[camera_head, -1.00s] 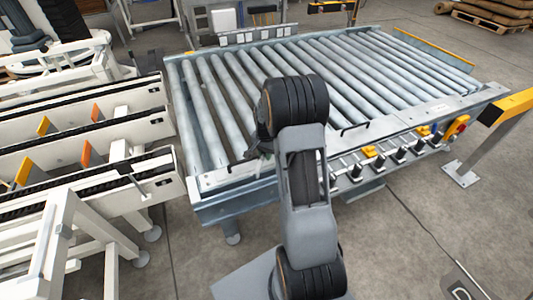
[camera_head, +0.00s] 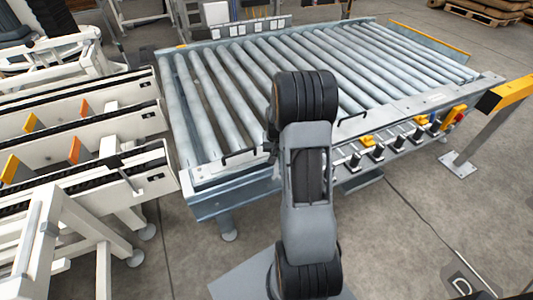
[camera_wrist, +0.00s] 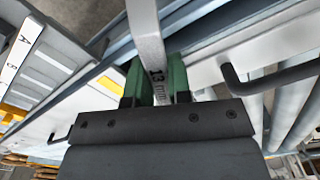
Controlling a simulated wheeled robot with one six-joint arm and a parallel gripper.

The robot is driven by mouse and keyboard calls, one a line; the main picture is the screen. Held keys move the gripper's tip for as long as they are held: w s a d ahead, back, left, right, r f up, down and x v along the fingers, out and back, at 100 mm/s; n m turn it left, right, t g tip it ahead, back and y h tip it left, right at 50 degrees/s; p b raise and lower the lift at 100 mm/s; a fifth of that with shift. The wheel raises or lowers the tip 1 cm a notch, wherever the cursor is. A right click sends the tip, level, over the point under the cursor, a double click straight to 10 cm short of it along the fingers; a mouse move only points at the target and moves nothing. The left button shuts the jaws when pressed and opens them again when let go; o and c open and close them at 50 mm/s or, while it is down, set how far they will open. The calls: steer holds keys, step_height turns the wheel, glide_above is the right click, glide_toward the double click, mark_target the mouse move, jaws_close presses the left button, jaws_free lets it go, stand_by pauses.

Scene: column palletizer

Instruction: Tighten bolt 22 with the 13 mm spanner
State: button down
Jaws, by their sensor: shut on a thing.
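My gripper (camera_wrist: 155,90) is shut on the 13 mm spanner (camera_wrist: 147,40) in the wrist view. Its green-lined fingers clasp the grey shank, and the marking "13 mm" shows between them. The spanner's far end runs out of the top of the wrist view, so its head is hidden. In the head view my arm covers the gripper and the spanner. Bolt 22 cannot be made out in either view. The roller conveyor (camera_head: 230,184) lies beyond my arm, with its near side frame behind and beside it.
A black bar handle (camera_wrist: 270,78) is close to the right of my gripper. Several fittings and yellow parts (camera_head: 367,145) line the conveyor's front. A white chain conveyor (camera_head: 140,122) stands at left. A yellow-topped post (camera_head: 515,93) stands at right. Floor is clear in front right.

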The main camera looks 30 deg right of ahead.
steer(key=d+n, duration=0.1)
steer(key=s+d+n, duration=0.1)
steer(key=d+n, duration=0.1)
steer(key=shift+s+n+p, duration=0.1)
steer(key=shift+n+p, duration=0.2)
steer(key=shift+s+d+n, duration=0.1)
steer(key=shift+d+n, duration=1)
steer(key=shift+n, duration=0.3)
steer(key=shift+s+f, duration=0.15)
steer(key=shift+f+b, duration=0.5)
steer(key=shift+f, duration=0.45)
stand_by(1.4)
